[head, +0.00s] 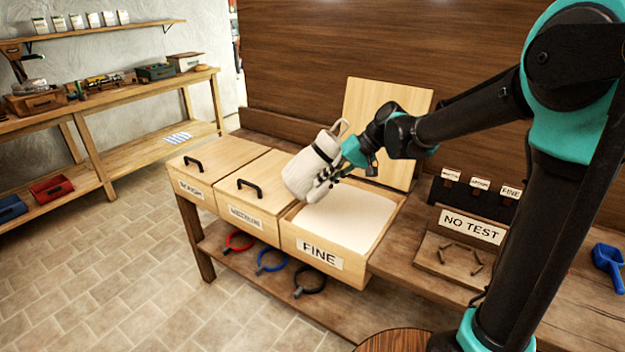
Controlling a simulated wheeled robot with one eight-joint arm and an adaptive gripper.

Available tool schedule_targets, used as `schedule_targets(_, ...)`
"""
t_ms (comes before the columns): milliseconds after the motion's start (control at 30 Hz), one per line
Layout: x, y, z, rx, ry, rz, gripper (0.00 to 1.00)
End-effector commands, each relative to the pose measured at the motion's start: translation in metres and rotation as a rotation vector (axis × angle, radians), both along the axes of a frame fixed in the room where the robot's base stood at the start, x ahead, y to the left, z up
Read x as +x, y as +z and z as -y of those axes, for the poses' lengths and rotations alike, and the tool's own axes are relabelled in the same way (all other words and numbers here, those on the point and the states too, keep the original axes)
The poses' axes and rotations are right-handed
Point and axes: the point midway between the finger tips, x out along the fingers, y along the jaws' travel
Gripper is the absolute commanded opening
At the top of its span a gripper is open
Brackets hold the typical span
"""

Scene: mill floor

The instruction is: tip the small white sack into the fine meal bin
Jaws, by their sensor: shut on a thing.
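The small white sack (308,171) is tilted and held in the air over the left part of the fine meal bin. It has a dark band and a pale loop at its upper end. My gripper (328,178) is shut on the sack from the right side. The fine meal bin (345,265) is open, with its lid (397,110) standing up behind it and a FINE label on its front. Pale meal (350,220) fills the bin's floor. I cannot tell whether anything is flowing from the sack.
Two closed bins with black handles, the rough bin (200,163) and the middle bin (250,187), stand to the left. A NO TEST sign (470,227) and a blue scoop (608,262) are to the right. Coloured rings (272,260) lie on the shelf below.

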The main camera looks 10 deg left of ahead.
Motion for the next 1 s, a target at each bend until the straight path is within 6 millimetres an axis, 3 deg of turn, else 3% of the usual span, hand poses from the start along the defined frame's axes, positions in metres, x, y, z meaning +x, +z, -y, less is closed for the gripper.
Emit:
schedule_targets(600,-0.001,0.02,-0.002,-0.569,0.005,0.271,0.0)
schedule_targets(1000,0.0,0.022,0.0,-0.634,-0.002,0.3,0.0)
